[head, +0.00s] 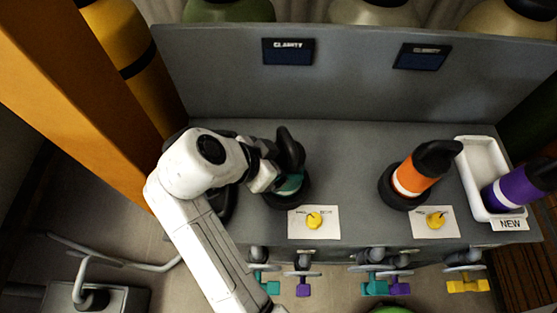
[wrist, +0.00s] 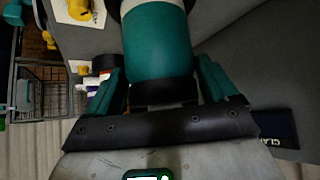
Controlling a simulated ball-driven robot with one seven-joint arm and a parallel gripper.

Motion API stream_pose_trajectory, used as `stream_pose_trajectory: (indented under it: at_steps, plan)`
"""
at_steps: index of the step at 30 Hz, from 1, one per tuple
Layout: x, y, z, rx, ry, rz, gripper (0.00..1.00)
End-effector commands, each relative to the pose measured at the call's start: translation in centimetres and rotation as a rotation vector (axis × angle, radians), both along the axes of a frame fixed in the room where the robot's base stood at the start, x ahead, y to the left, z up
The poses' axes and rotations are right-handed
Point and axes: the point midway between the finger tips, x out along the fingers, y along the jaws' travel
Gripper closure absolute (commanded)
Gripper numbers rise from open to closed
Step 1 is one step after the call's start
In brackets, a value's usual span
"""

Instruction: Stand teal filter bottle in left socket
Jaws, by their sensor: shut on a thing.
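The teal filter bottle (head: 291,184) has a black handled top and is upright, or close to it, at the left socket (head: 287,201), a dark round ring on the grey bench. My arm partly covers it, and I cannot tell whether its base is fully seated. My gripper (head: 276,179) reaches in from the left and is shut on the bottle. In the wrist view the teal body (wrist: 158,42) sits between the teal-padded fingers of my gripper (wrist: 163,82). The right socket (head: 397,195) holds an orange filter bottle (head: 411,179).
A white tray labelled NEW (head: 474,190) at the right holds a purple filter bottle (head: 510,192). Yellow knobs (head: 314,220) on white cards are in front of the sockets. A grey back panel (head: 345,75) rises behind; an orange post (head: 85,90) stands left.

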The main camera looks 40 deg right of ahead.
Motion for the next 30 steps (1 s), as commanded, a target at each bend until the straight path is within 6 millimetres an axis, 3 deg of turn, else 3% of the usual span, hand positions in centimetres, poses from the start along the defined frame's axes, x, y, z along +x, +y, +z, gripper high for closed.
stream_pose_trajectory:
  at_steps: [5,6,10,20,30]
  plan:
    - [0.0,0.0,-0.3,-0.001,-0.001,0.0,0.96]
    - [0.0,0.0,-0.2,-0.001,-0.001,0.0,0.11]
    - [0.0,0.0,-0.2,-0.001,-0.001,-0.001,0.0]
    - [0.0,0.5,0.2,0.001,-0.001,-0.001,0.0]
    - [0.0,4.5,4.7,0.003,-0.001,0.0,0.0]
